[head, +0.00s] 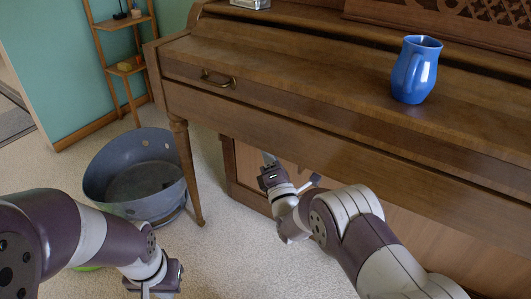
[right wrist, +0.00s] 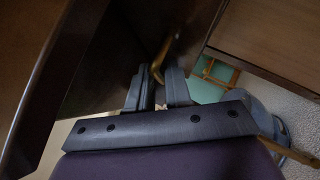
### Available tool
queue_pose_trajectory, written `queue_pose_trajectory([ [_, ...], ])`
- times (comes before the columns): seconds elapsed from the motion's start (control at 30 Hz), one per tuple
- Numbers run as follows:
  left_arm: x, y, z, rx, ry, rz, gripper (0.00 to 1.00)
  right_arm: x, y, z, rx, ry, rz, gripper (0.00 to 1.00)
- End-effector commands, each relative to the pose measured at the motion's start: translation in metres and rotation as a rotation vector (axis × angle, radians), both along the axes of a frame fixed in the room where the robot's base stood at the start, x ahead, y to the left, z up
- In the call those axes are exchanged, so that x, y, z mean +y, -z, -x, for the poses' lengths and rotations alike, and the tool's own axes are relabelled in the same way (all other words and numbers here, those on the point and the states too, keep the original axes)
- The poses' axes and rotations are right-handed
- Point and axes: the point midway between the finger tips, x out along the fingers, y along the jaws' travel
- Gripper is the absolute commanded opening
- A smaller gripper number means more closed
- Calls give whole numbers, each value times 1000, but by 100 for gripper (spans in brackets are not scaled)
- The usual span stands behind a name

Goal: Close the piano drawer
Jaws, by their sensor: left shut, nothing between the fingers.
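The brown upright piano's front (head: 300,117) runs across the head view. A brass handle (head: 217,80) is on its left part; I cannot tell how far the drawer stands out. My left gripper (head: 152,291) is shut and empty low at the left, apart from the piano, its tips cut off by the frame. My right gripper (head: 268,160) is below the piano's front edge, in front of the lower panel. In the right wrist view its fingers (right wrist: 158,88) stand a little apart. A curved brass piece (right wrist: 160,58) shows beyond the tips; contact is unclear.
A blue mug (head: 415,70) stands on the piano's ledge. A grey-blue tub (head: 100,180) is on the carpet beside the piano leg (head: 186,165). A wooden shelf (head: 124,68) stands against the teal wall. Carpet is clear between the two arms.

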Motion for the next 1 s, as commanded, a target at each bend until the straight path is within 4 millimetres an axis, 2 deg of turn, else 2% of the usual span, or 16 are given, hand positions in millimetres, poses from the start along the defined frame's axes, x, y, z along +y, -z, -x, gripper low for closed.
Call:
queue_pose_trajectory([
  [0.3,0,-6,0,0,0,0,0,-2,0,6,-1,1,0,20],
  [0.37,0,-14,0,0,0,0,0,-4,2,15,2,1,1,20],
  [0.5,0,-34,0,0,0,0,0,-13,14,49,5,0,3,20],
  [0.7,0,-52,0,0,0,0,0,-25,36,94,1,0,1,20],
  [0.83,0,-55,0,0,0,0,0,-29,45,110,-1,0,1,20],
  [1.0,0,-55,0,0,0,0,0,-30,48,115,-3,0,0,20],
])
